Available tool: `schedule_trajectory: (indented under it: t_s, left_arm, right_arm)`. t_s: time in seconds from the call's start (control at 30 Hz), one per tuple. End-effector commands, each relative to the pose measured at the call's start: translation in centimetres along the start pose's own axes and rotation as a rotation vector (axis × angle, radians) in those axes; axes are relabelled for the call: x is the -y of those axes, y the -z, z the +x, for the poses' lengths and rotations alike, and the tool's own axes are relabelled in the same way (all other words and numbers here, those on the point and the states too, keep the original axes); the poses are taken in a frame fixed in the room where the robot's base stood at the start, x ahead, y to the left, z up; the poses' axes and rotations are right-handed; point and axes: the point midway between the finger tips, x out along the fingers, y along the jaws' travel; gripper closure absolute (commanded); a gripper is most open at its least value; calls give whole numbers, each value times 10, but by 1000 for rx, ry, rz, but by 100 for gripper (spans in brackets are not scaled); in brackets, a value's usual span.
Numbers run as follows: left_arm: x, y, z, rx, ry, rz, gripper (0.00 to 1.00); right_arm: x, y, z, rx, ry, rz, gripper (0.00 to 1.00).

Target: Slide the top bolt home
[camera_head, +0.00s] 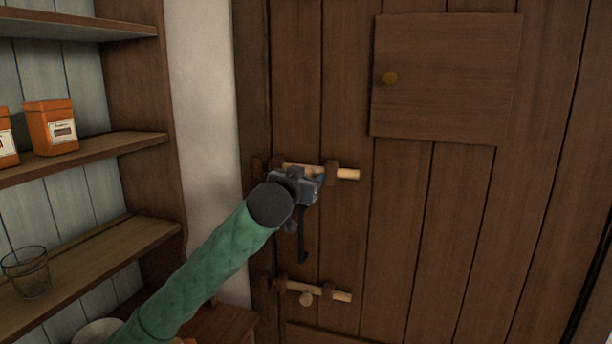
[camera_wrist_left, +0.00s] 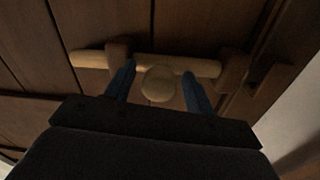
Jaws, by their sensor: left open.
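The top bolt (camera_head: 348,174) is a pale wooden rod lying across the dark plank door, partly hidden by my left gripper in the head view. In the left wrist view the bolt (camera_wrist_left: 88,59) runs through dark wooden guides, and one end stops around the guide nearer the white wall. A separate dark keeper block (camera_wrist_left: 270,88) sits beyond that end. The bolt's round knob (camera_wrist_left: 158,83) stands between the two blue fingers of my left gripper (camera_head: 312,187). The fingers are open, one on each side of the knob, with gaps visible. My right gripper is out of view.
A second, lower bolt (camera_head: 335,295) with a knob sits below on the door. A small hatch (camera_head: 447,80) is above right. Shelves (camera_head: 95,156) with orange tins (camera_head: 50,127) and a glass (camera_head: 27,272) stand at the left, beside my left arm.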

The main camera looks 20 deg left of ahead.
Motion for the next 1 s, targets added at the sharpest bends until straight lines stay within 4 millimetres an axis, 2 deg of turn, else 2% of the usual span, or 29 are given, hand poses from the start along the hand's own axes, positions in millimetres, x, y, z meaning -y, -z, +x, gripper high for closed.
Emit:
schedule_trajectory:
  t_s: [0.13,0.17,0.4,0.43,0.6,0.83,1.0]
  left_arm:
    - [0,0,0,0,0,0,46]
    - [0,0,0,0,0,0,50]
    - [0,0,0,1,0,0,97]
    - [0,0,0,1,0,0,100]
    - [4,-2,0,2,1,1,100]
    - [41,-8,-1,4,3,1,100]
    - [50,-9,-2,2,1,1,100]
  right_arm:
    - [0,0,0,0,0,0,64]
    - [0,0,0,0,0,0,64]
    - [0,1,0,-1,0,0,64]
    - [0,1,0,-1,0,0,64]
    - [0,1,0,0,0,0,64]
    - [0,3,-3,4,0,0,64]
    - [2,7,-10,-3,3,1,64]
